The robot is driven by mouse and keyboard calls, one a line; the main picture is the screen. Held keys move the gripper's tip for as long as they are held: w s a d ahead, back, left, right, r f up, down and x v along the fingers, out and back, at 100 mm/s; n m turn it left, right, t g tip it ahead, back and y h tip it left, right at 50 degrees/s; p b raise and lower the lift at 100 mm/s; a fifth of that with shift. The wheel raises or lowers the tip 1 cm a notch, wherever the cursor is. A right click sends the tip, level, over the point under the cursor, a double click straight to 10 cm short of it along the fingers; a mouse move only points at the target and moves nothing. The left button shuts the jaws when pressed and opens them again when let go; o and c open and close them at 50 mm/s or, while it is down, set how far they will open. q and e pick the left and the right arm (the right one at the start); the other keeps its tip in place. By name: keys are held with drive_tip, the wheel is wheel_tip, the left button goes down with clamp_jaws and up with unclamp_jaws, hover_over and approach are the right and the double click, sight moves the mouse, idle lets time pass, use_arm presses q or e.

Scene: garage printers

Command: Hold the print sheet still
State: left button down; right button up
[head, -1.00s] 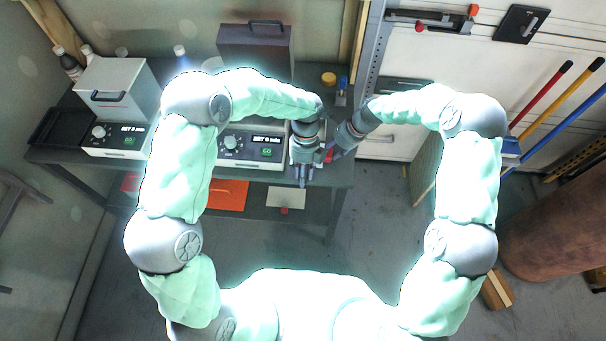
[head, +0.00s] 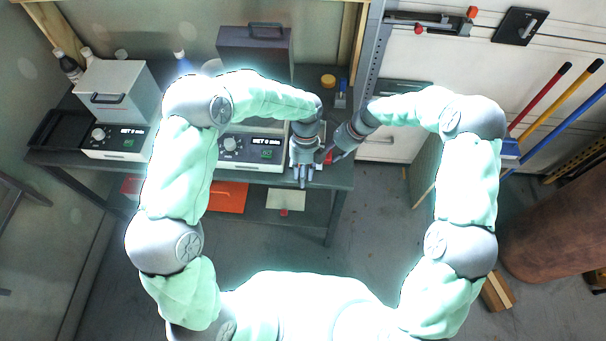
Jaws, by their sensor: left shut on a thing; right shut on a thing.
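My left gripper (head: 303,174) points down at the right front of the bench, beside the right-hand machine (head: 240,158). Its fingers look closed, but what lies between them is too small to make out. My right gripper (head: 334,158) reaches in from the right, just beside the left one, closed near a small red thing (head: 328,157). Whether that red thing is in its fingers is unclear. A pale patch (head: 318,167) shows between and under the grippers; it may be the print sheet, mostly hidden by the grippers.
A second machine (head: 118,92) with a handled box stands at the left. A dark handled case (head: 254,50) is behind. An orange sheet (head: 229,196) and a white sheet (head: 286,199) lie on the lower shelf. Rods (head: 556,107) lean at the right near a brown barrel (head: 555,222).

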use_arm(q)
drive_tip(key=shift+w+d, duration=0.1)
drive_tip(key=shift+w, duration=2.65)
idle(5.2)
